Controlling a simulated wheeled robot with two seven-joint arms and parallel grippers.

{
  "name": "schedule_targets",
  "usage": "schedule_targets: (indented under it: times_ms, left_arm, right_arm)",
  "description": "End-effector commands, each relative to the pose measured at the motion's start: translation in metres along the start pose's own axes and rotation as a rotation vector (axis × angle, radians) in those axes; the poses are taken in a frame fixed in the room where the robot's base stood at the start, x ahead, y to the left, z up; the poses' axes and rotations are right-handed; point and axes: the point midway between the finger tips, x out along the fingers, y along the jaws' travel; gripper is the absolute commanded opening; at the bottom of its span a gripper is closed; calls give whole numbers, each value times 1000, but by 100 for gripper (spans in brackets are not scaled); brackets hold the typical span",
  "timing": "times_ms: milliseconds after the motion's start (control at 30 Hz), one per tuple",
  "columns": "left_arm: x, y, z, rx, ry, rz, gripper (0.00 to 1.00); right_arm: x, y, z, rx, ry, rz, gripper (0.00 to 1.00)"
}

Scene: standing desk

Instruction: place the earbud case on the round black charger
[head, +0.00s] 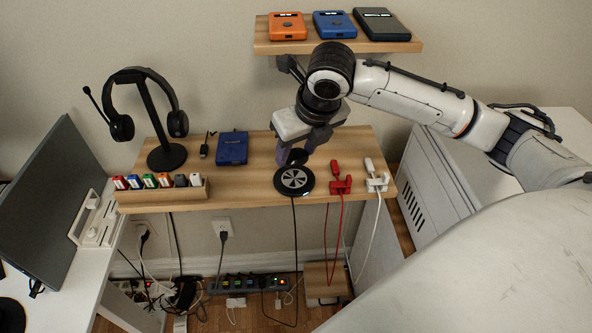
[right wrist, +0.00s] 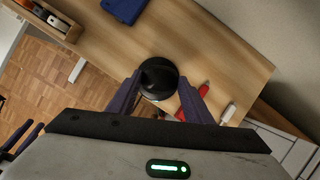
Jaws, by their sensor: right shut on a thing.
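The round black charger (head: 294,181) lies flat near the front edge of the wooden desk shelf, with a silver pattern on top and a cable hanging from it. My right gripper (head: 300,151) is above it, pointing down. Its purple fingers are shut on the dark earbud case (head: 298,157). In the right wrist view the case (right wrist: 158,76) sits between the fingertips and hides most of the charger behind it. The case appears just above the charger; I cannot tell whether they touch. My left gripper is not in the head view.
A headset stand (head: 166,155), a blue box (head: 232,148) and a wooden rack (head: 162,194) of small coloured items stand to the left. Red (head: 340,185) and white (head: 377,182) cable holders stand close right of the charger. An upper shelf (head: 338,47) holds three devices.

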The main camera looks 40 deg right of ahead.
Motion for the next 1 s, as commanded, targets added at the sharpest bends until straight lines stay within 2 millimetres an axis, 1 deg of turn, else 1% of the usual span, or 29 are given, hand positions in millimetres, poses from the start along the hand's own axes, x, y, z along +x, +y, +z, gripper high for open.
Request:
schedule_targets:
  times_ms: [33, 267, 467, 733, 767, 833, 867, 1000]
  left_arm:
    - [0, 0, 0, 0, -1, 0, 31]
    - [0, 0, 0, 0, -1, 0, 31]
    - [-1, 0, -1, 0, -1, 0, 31]
    - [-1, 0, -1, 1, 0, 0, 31]
    - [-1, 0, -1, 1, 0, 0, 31]
    - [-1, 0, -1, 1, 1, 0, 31]
    - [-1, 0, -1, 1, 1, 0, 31]
    - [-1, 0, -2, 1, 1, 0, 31]
  right_arm:
    - [8, 0, -4, 0, 3, 0, 24]
    - [25, 1, -11, 1, 3, 0, 24]
    - [50, 0, -21, 1, 3, 0, 24]
    - [52, 1, -22, 1, 0, 0, 24]
    - [52, 1, -22, 1, 0, 0, 51]
    - [52, 1, -22, 1, 0, 0, 63]
    - [52, 1, -22, 1, 0, 0, 64]
    - [52, 1, -22, 1, 0, 0, 64]
